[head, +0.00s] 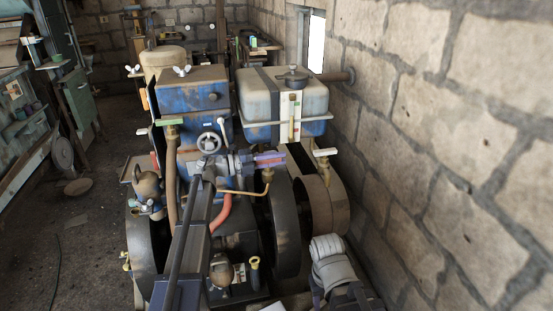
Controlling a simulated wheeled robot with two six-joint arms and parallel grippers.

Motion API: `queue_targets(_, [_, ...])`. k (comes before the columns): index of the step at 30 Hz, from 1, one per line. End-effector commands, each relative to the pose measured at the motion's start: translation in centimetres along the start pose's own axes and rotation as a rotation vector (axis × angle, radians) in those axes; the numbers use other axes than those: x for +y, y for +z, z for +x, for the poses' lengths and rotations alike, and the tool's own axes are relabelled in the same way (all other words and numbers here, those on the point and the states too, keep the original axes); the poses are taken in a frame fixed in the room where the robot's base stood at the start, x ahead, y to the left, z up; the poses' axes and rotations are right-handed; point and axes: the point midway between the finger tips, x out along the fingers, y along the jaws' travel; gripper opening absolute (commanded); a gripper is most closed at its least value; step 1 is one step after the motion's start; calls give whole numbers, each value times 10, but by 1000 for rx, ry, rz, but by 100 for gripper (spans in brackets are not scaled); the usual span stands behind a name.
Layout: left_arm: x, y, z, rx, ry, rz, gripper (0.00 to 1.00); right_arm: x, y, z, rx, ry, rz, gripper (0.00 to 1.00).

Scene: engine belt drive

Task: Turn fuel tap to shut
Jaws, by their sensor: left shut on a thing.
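The fuel tap (267,176) is a small brass fitting below the grey-and-blue tank, with a thin copper-coloured pipe running left from it. A purple and orange part lies crosswise at its top, where its lever sits. My left gripper (262,161) reaches in from the left and is shut on the lever there. The fingers hide much of the lever, so its exact angle is hard to tell.
The tank (285,97) stands above the tap. A handwheel (209,143) is close left of my gripper. A green-levered tap (170,122) and a white-levered tap (325,153) stand on either side. Flywheels lie below, and a stone wall (440,120) bounds the right.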

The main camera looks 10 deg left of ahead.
Motion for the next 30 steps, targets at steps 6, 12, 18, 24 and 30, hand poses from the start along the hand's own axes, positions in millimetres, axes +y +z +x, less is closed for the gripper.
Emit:
queue_targets(6, [0, -2, 0, 24, 1, 0, 0, 0, 0, 0, 0, 0, 0, 50])
queue_targets(12, [0, -2, 1, 26, 1, 1, 0, 0, 0, 0, 0, 0, 0, 50])
queue_targets(18, [0, -2, 1, 26, 1, 0, 26, 0, 0, 0, 0, 0, 0, 50])
queue_targets(24, [0, -2, 0, 24, 1, 0, 48, 0, 0, 0, 0, 0, 0, 50])
queue_targets(30, [0, -1, 0, 23, 0, 0, 50, 0, 0, 0, 0, 0, 0, 50])
